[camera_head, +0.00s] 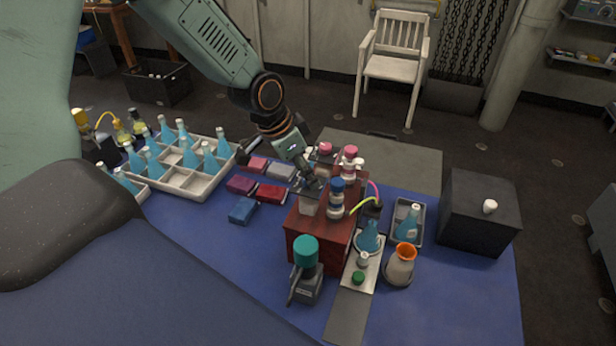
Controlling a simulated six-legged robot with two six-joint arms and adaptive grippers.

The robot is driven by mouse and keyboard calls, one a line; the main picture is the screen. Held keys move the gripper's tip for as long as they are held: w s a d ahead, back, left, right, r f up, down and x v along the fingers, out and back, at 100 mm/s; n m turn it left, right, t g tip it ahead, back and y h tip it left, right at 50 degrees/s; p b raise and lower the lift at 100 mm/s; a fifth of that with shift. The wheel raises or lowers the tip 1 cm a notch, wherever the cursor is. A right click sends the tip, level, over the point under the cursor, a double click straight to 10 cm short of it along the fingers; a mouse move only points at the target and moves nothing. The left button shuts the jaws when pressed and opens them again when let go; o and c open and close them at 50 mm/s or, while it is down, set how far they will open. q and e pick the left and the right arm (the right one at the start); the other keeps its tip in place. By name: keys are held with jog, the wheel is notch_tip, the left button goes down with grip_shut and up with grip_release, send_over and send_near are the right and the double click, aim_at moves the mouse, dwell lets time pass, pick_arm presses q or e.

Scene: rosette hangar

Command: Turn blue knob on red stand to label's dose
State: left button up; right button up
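The red stand (305,244) stands on the blue table top in the middle. On it is a white dispenser with a blue knob (337,185), upright near the front right of the stand. My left gripper (310,184) comes down from the upper left and is close to the left of the blue knob; whether they touch cannot be told. Its fingers are small and dark here, so open or shut is unclear. A pale grey piece (308,204) shows just below it. Two pink-topped dispensers (350,153) stand behind. No readable dose label shows. My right gripper is not in view.
A teal-capped device (306,252) stands before the stand. A scale plate with a blue flask (370,237), an orange-rimmed vessel (401,266) and a grey tray (421,236) are to its right. A black box (478,215) is farther right. A bottle crate (188,190) is left.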

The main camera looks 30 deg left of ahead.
pick_arm(q)
jog(key=shift+w+a+f+b, duration=0.2)
jog(key=shift+w+f, duration=0.1)
jog(key=shift+f, duration=0.25)
jog(key=shift+w+a+f+b, duration=0.2)
jog(key=shift+w+f, duration=0.05)
jog(key=shift+f, duration=0.3)
jog(key=shift+s+d+r, duration=0.25)
jog(key=shift+d+r, duration=0.1)
jog(key=shift+d, duration=0.1)
jog(key=shift+c, duration=0.2)
jog(key=shift+w+a+f, duration=0.25)
jog(key=shift+a, duration=0.15)
jog(key=c, duration=0.6)
jog(key=shift+s+d+r, duration=0.1)
jog(key=shift+d+r, duration=0.05)
jog(key=shift+d, duration=0.05)
jog(key=c, duration=0.3)
grip_shut()
